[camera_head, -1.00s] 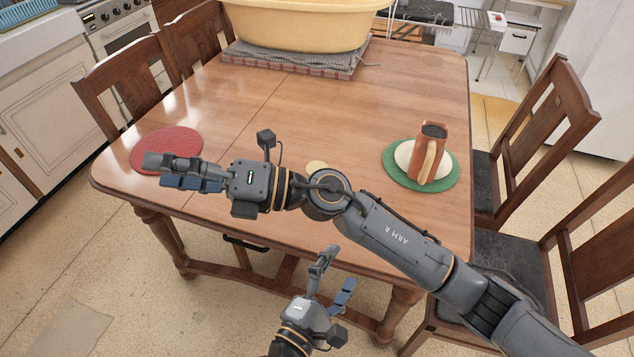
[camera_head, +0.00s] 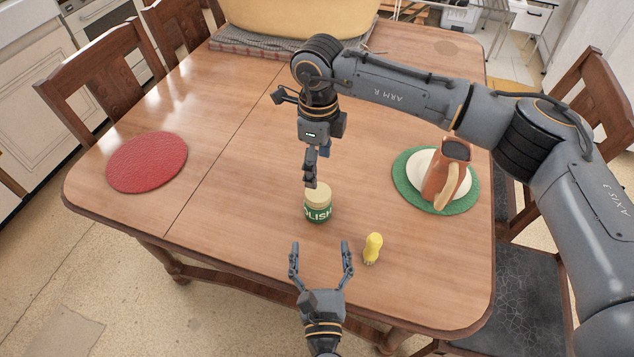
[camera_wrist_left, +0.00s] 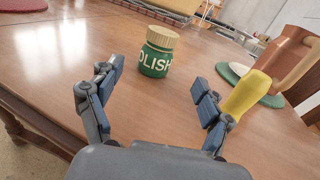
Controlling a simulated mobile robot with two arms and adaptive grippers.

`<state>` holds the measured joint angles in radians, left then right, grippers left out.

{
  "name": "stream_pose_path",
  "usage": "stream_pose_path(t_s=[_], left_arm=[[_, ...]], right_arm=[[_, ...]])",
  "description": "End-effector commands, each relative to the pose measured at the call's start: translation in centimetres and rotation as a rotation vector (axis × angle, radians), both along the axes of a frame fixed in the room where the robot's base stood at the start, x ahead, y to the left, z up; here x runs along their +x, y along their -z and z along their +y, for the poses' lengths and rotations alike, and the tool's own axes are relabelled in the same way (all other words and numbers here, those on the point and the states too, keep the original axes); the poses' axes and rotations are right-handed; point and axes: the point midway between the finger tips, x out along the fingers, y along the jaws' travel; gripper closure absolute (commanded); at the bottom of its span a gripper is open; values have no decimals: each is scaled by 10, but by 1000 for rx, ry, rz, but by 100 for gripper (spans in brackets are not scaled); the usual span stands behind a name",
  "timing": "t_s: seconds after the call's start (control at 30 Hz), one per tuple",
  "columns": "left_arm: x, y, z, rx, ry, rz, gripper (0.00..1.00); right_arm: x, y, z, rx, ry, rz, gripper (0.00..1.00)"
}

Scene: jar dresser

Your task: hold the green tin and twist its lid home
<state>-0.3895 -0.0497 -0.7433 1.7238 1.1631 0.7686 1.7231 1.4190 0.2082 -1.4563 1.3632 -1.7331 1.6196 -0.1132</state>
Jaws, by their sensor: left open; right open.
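The green tin (camera_head: 318,212) stands upright on the wooden table, with white lettering on its side. Its cream lid (camera_head: 319,192) sits on top; I cannot tell how tightly. The left wrist view shows the tin (camera_wrist_left: 155,62) ahead, between and beyond the fingers. My left gripper (camera_head: 321,247) is open and empty at the table's front edge, pointing at the tin and apart from it. My right gripper (camera_head: 314,172) hangs above and just behind the lid, pointing down. Its fingers overlap in the head view, and I cannot tell if they touch the lid.
A yellow object (camera_head: 373,248) stands right of my left gripper. A brown pitcher (camera_head: 447,172) stands on a white plate on a green mat (camera_head: 409,184). A red mat (camera_head: 147,162) lies left, and a large yellow tub (camera_head: 300,18) is at the back. The table's left middle is clear.

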Motion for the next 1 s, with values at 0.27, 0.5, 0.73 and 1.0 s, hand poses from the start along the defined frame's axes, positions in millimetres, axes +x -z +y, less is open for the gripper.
stream_pose_path(t_s=[0.27,0.5,0.73,1.0], left_arm=[[-1,0,0,-2,0,2,21],[7,0,0,-1,0,0,21],[43,0,1,-1,-1,-2,21],[97,0,3,1,0,-2,21]], right_arm=[[0,-1,0,-3,-1,-1,29],[0,0,0,-1,-1,-1,29],[0,-1,0,-1,-1,0,29],[0,0,0,-1,-1,0,29]])
